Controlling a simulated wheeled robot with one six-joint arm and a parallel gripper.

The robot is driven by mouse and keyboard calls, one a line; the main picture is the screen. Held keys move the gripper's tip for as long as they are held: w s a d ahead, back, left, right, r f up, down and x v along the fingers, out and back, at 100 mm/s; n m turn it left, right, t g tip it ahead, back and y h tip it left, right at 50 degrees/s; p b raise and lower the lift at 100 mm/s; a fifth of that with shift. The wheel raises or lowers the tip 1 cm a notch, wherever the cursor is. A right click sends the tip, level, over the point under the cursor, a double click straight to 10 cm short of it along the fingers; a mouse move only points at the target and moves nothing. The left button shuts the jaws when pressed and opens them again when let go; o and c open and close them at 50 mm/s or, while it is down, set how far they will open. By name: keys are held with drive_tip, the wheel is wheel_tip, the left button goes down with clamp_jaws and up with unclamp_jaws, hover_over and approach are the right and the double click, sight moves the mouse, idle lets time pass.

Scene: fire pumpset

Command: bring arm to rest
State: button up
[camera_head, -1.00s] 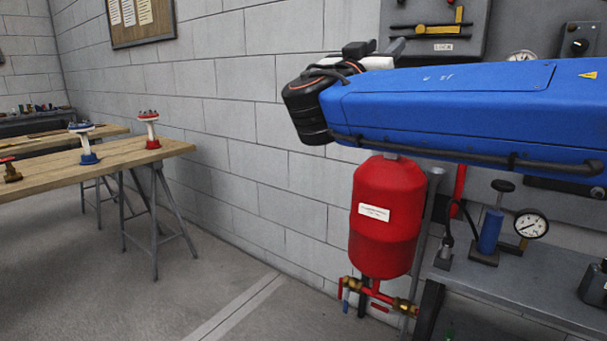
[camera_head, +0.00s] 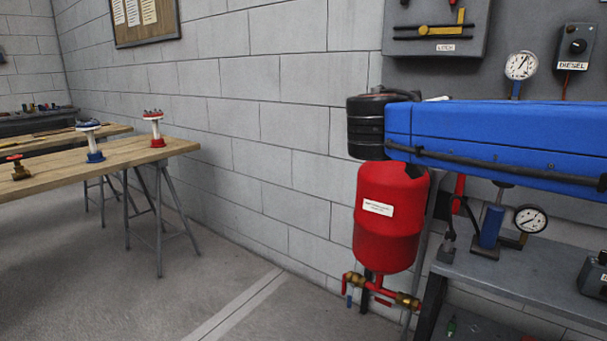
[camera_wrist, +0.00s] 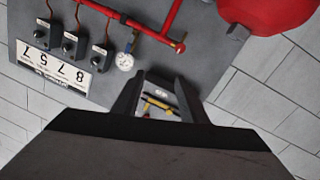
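My arm's blue link (camera_head: 500,140) reaches in from the right in the head view, ending in a black joint (camera_head: 376,127) before the block wall. My gripper is hidden from the head view. In the wrist view my gripper (camera_wrist: 158,84) shows two dark fingers standing apart, with nothing held between them. The latch box with its yellow handle (camera_wrist: 157,104) shows in the gap, beyond the fingers.
A red tank (camera_head: 388,225) stands just below the arm. A grey bench (camera_head: 530,285) with a gauge and pump is at lower right. A panel (camera_head: 437,30) labelled LATCH hangs above the arm. A wooden table (camera_head: 100,165) is at left; the floor between is clear.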

drive_tip(key=s+d+f+n+g+y, duration=0.1)
drive_tip(key=s+d+f+g+y, duration=0.15)
drive_tip(key=s+d+f, duration=0.55)
drive_tip(key=s+d+f+n+g+y, duration=0.1)
drive_tip(key=s+f+n+g+y, duration=0.2)
drive_tip(key=f, duration=0.9)
drive_tip(key=s+a+f+g+y, duration=0.1)
drive_tip(key=s+a+f+y, duration=0.1)
drive_tip(key=s+f, duration=0.2)
drive_tip(key=s+a+f+g+y, duration=0.1)
drive_tip(key=s+a+f+y, duration=0.1)
drive_tip(key=s+f, duration=0.3)
drive_tip(key=s+a+f+n+g+y, duration=0.1)
drive_tip(key=s+a+f+y, duration=0.1)
drive_tip(key=s+f, duration=0.3)
wheel_tip(320, 180, down, 4)
drive_tip(key=shift+s+a+f, duration=0.1)
drive_tip(key=shift+s+a, duration=0.1)
drive_tip(key=shift+a, duration=0.4)
drive_tip(key=shift+y, duration=0.25)
drive_tip(key=shift+c, duration=0.9)
drive_tip(key=shift+d, duration=0.1)
